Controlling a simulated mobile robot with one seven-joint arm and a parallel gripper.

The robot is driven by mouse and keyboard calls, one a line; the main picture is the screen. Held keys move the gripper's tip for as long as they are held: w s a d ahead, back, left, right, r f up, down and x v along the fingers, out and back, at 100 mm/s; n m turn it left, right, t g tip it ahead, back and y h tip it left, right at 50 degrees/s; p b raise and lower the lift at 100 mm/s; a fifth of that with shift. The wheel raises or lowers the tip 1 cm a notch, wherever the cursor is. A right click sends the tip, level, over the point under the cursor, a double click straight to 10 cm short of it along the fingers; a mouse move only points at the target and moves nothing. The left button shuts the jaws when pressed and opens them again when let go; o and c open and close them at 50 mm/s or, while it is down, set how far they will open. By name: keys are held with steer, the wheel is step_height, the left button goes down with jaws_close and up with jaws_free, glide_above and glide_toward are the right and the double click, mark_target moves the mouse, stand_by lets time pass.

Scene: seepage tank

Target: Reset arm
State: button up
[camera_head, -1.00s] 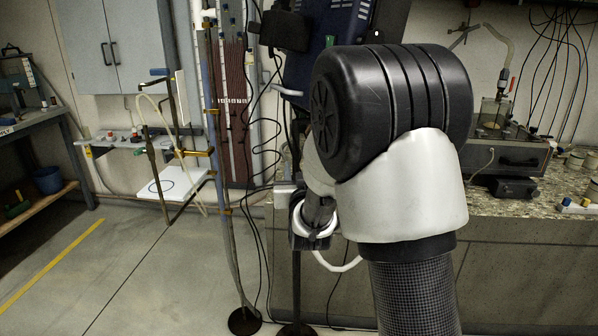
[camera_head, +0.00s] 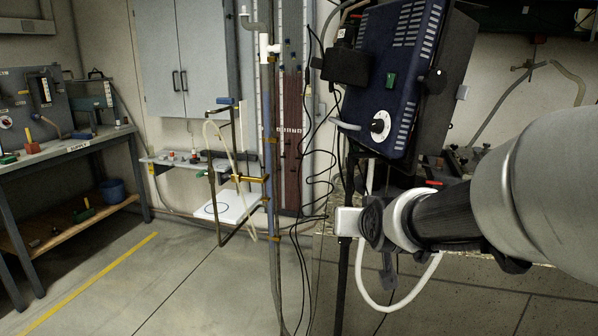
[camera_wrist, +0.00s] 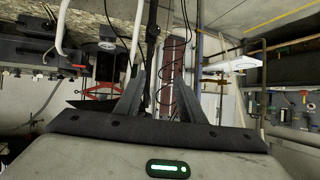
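In the wrist view, the two dark fingers of my gripper (camera_wrist: 160,80) stand apart, with nothing between them. A reddish-brown manometer tube board (camera_wrist: 172,60) shows beyond the gap, at a distance. In the head view my arm reaches in from the right edge to about the middle of the picture. Its far end lies in front of the bench, below the dark blue control box (camera_head: 392,75).
A thin stand pole and tubes rise beside the tube board (camera_head: 291,140). A white hose (camera_head: 393,307) loops below my arm's end. A white tray (camera_head: 226,206), a grey cabinet (camera_head: 182,70) and a supply table (camera_head: 85,143) stand to the left. The floor (camera_head: 190,275) at left is clear.

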steer(key=s+f+g, duration=0.3)
steer(key=s+g, duration=0.4)
steer(key=s, duration=2)
step_height(320, 180, up, 28)
steer(key=p, duration=2.8)
steer(key=shift+w+d+r+n, duration=0.15)
steer(key=shift+w+d+n, duration=0.15)
steer(key=shift+w+d, duration=0.1)
